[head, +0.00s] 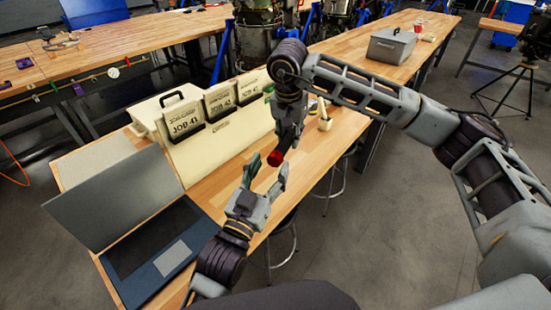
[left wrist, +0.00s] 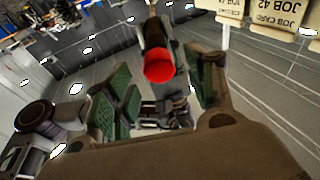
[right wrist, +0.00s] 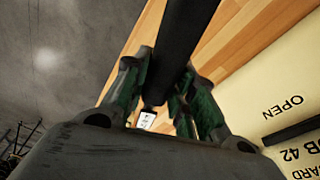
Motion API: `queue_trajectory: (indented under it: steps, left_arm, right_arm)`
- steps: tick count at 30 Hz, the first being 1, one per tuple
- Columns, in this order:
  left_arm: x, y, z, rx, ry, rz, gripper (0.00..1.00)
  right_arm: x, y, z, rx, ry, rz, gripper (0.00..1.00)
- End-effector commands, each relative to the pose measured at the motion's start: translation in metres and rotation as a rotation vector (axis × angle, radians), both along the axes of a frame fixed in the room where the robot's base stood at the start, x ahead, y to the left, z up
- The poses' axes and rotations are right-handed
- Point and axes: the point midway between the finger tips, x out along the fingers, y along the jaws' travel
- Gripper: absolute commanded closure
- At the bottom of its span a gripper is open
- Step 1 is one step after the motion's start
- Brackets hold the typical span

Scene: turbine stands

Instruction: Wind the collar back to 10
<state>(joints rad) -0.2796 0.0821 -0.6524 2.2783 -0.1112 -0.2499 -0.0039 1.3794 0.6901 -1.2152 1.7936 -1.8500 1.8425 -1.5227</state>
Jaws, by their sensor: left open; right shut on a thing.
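My right gripper (head: 290,128) is shut on a dark cylindrical tool (right wrist: 182,45), held above the bench. The tool's red end (head: 275,158) points down toward my left gripper. My left gripper (head: 265,170) is open just below it, fingers pointing up. In the left wrist view the red end (left wrist: 159,66) sits between the spread green-padded fingers, with gaps visible on both sides. In the right wrist view the green pads of my right gripper (right wrist: 160,85) lie on either side of the dark shaft. I can read no scale or number on the tool.
A cream case (head: 215,137) with several job cards stands behind the grippers on the wooden bench (head: 310,165). An open laptop (head: 150,250) lies at the left front. A small pale holder (head: 325,123) and a grey metal box (head: 391,46) stand further right.

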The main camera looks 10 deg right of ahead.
Motion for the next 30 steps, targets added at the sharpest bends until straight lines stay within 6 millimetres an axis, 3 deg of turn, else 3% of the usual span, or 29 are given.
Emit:
queue_trajectory:
  steps: [21,30]
  left_arm:
    - [0.0045,-0.0035,0.0011,0.0,0.0,0.0,0.45]
    - [0.0045,-0.0035,0.0011,0.0,0.0,0.0,0.83]
  right_arm:
    - [0.0005,0.0,0.0016,0.001,-0.003,-0.001,1.0]
    - [0.0005,0.0,0.0017,0.0,-0.003,0.0,1.0]
